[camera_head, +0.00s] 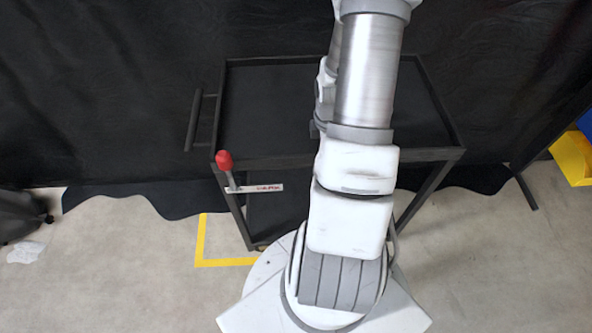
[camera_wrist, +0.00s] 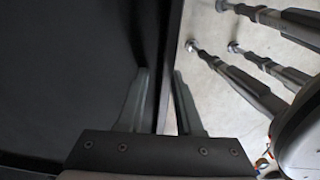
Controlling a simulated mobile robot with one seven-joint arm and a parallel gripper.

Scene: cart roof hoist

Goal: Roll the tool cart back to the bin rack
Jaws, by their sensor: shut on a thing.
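The black tool cart (camera_head: 270,110) stands in front of me, with a flat top tray, a lower shelf and a side handle (camera_head: 195,120) at its left. A red-knobbed lever (camera_head: 225,162) and a small label are at its near left corner. My arm crosses over the cart and hides part of its right half. In the wrist view my gripper (camera_wrist: 160,75) has one finger on each side of the cart's thin tray rim (camera_wrist: 170,50) and is shut on it. In the head view the fingers are hidden behind my arm. A yellow bin (camera_head: 573,158) shows at the right edge.
A blue bin (camera_head: 586,124) is partly visible beside the yellow one. A dark curtain (camera_head: 120,90) hangs behind the cart. Yellow floor tape (camera_head: 225,262) marks a corner at its front left. A dark wheeled base (camera_head: 22,215) and a pale scrap (camera_head: 25,252) lie far left. Floor is bare at right.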

